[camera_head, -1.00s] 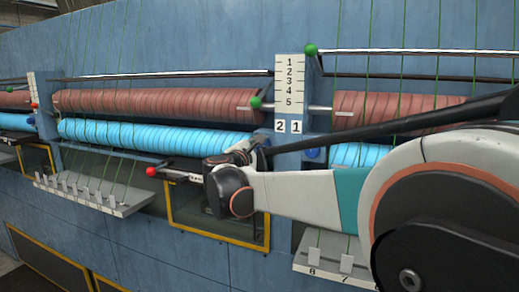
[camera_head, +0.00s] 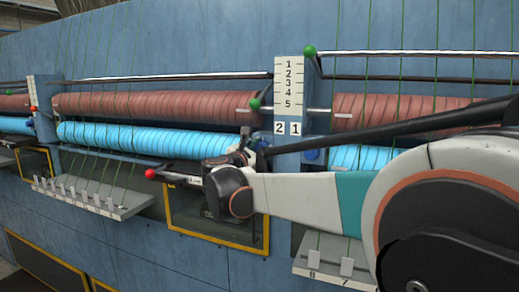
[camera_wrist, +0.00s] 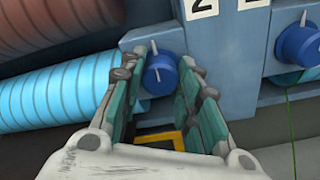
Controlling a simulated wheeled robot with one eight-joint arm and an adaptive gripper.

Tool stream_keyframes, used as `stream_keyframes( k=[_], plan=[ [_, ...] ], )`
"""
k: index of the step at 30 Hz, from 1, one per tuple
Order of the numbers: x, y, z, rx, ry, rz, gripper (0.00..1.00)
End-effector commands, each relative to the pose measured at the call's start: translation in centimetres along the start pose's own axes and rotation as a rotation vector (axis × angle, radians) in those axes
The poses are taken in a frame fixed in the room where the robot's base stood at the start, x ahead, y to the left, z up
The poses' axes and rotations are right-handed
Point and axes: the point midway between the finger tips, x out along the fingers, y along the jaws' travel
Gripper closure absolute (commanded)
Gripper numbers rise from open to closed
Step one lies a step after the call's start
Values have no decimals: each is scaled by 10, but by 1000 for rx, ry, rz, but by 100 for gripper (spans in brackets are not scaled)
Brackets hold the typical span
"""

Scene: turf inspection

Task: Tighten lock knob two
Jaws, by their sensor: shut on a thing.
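Lock knob two is the blue round knob (camera_wrist: 160,75) with a pale pointer bar, on the blue post below the "2" label (camera_wrist: 201,6). My gripper (camera_wrist: 161,66) has its teal-padded fingers on the left and right of this knob and is shut on it. The pointer bar stands nearly upright, tilted slightly, in the wrist view. In the head view my gripper (camera_head: 246,146) is at the left side of the numbered post, and it mostly hides the knob.
A second blue knob (camera_wrist: 298,45) sits to the right, below the "1" plate. Blue (camera_head: 140,139) and red-brown (camera_head: 150,104) rollers run left of the post. A red-tipped lever (camera_head: 151,174) and a weight tray (camera_head: 95,200) lie left of my gripper. Green strings hang across the rollers.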

Motion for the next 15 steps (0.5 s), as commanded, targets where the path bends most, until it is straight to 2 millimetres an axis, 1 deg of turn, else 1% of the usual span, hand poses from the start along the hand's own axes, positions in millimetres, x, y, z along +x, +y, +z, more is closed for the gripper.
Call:
stream_keyframes(
  k=[1,10,11,12,13,15],
  plan=[
    [0,2,2,-6,-3,5,94],
    [0,3,2,-5,-3,5,94],
    [0,3,2,-5,-3,5,63],
    [0,2,2,-5,-2,4,54],
    [0,2,2,-4,-2,4,49],
    [0,2,2,-4,-2,3,49]
  ],
)
